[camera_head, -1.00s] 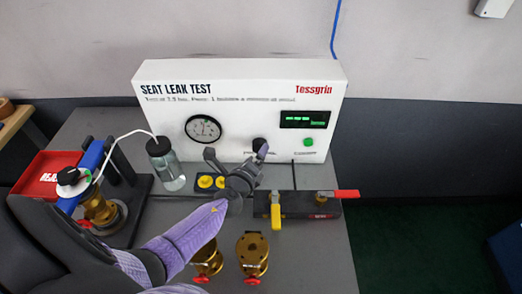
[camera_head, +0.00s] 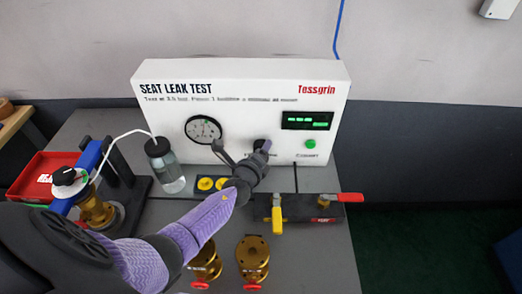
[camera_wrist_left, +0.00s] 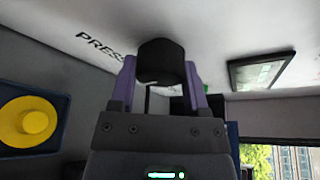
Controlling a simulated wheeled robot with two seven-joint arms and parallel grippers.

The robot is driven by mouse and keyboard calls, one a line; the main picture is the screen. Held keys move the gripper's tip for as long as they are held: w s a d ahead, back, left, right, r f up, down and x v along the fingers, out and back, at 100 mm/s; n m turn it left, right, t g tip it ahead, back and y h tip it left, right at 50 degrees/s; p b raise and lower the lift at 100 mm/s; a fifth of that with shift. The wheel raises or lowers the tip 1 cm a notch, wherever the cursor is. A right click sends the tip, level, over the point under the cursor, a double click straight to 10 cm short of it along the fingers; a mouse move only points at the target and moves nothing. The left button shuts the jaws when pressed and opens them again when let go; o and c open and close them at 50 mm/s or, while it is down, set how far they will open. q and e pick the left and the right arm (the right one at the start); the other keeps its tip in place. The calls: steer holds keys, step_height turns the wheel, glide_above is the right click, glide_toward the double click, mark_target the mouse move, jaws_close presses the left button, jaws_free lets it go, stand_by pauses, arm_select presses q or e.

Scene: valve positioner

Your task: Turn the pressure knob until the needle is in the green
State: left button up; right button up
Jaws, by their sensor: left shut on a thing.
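The black pressure knob (camera_head: 259,144) sits on the front of the white SEAT LEAK TEST panel (camera_head: 240,80). My left gripper (camera_head: 257,150) reaches up to the panel and is shut on the knob. In the left wrist view the knob (camera_wrist_left: 160,62) sits between the two purple fingers of the left gripper (camera_wrist_left: 160,80). The round pressure gauge (camera_head: 203,130) is on the panel left of the knob, with a small green mark near its top. Its needle is too small to read surely. My right gripper is not in view.
A green button (camera_head: 310,144) and a lit display (camera_head: 307,120) are right of the knob. A clear bottle (camera_head: 168,168) stands left. Yellow (camera_head: 277,218) and red (camera_head: 350,197) valve levers and brass valves (camera_head: 252,258) lie in front. A red tray (camera_head: 40,175) is far left.

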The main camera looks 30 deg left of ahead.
arm_select(q)
steer(key=shift+r+m+g+p, duration=0.3)
steer(key=shift+m+p, duration=0.1)
steer(key=shift+p, duration=0.45)
steer(key=shift+f, duration=0.3)
steer(key=o, duration=1.3)
steer(key=p+v, duration=0.4)
steer(key=v, duration=0.6)
steer(key=shift+w+d, duration=0.1)
steer(key=shift+d, duration=0.05)
